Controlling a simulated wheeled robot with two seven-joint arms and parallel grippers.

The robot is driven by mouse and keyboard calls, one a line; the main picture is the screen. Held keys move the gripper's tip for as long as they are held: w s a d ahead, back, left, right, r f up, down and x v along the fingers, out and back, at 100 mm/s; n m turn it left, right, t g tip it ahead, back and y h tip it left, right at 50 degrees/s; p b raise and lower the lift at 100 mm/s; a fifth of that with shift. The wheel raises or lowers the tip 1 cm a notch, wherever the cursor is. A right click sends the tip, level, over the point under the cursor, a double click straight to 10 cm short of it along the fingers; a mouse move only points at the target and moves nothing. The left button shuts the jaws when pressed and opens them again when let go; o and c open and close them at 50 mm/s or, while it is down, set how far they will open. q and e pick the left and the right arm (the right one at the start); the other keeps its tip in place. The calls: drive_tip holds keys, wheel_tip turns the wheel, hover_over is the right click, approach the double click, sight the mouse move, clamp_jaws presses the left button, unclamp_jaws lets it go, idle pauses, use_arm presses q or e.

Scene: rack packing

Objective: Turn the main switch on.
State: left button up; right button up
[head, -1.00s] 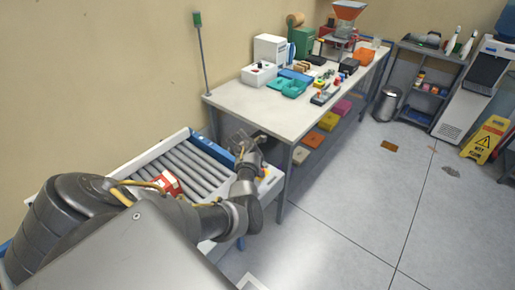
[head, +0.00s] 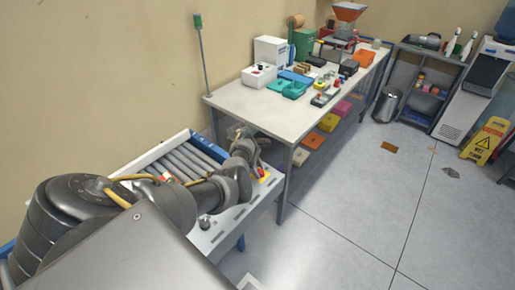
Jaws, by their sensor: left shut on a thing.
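My left gripper (head: 241,133) is at the far end of the roller conveyor, beside the table's near corner. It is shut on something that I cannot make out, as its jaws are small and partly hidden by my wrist. A dark round knob (head: 204,222) stands on the conveyor's pale side panel, below my forearm and apart from the gripper. A red and yellow control (head: 263,175) sits at the panel's far end, close to my wrist. I cannot tell which control is the main switch or how it is set. My right gripper is not in view.
The roller conveyor (head: 203,154) lies under my left arm. A white-topped table (head: 231,99) beyond it carries bins, boxes and small parts. A thin post with a green top (head: 198,20) stands near the wall. The floor to the right is mostly clear.

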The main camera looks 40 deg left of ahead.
use_arm(q)
drive_tip(key=m+g+b, duration=0.1)
drive_tip(key=m, duration=0.1)
drive_tip(key=m+b, duration=0.1)
drive_tip(key=m, duration=0.1)
drive_tip(key=shift+w+a+f+m+g, duration=0.1)
drive_tip(key=shift+w+a+m+g, duration=0.1)
drive_tip(key=shift+m+g, duration=0.15)
drive_tip(key=m+g+b, duration=0.1)
drive_tip(key=m, duration=0.2)
drive_tip(key=shift+w+d+b, duration=0.1)
drive_tip(key=shift+b, duration=0.25)
drive_tip(key=shift+w+m+g+b, duration=0.1)
drive_tip(key=shift+m+g+b, duration=0.25)
drive_tip(key=shift+m, duration=0.5)
drive_tip(key=o, duration=0.9)
drive_tip(key=b+v, duration=0.1)
drive_tip(key=v, duration=1)
drive_tip(key=shift+w+b, duration=0.15)
drive_tip(key=shift+b, duration=0.15)
